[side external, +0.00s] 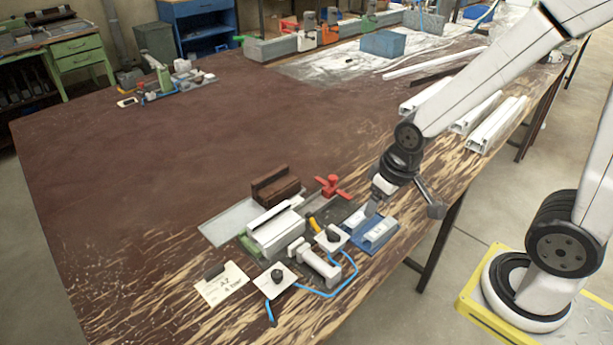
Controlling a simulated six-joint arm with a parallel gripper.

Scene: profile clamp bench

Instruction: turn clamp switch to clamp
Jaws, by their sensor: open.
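Two white plates with dark knobs stand on the near part of the bench. The front switch plate (276,281) has a blue hose beside it. The rear switch plate (331,238) stands near a yellow handle. I cannot tell from this view which one is the clamp switch, or which way either knob points. A white profile (274,229) lies in the clamp fixture to the left, next to a grey cylinder (318,266). My gripper (404,207) is open and empty, pointing down above the blue block at the right, apart from both switches.
A blue block (381,233) sits close below my gripper. A red star handle (331,186) and a brown block (275,187) stand behind the fixture. White profiles (493,126) lie at the right edge. The brown bench top (160,170) is clear at left.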

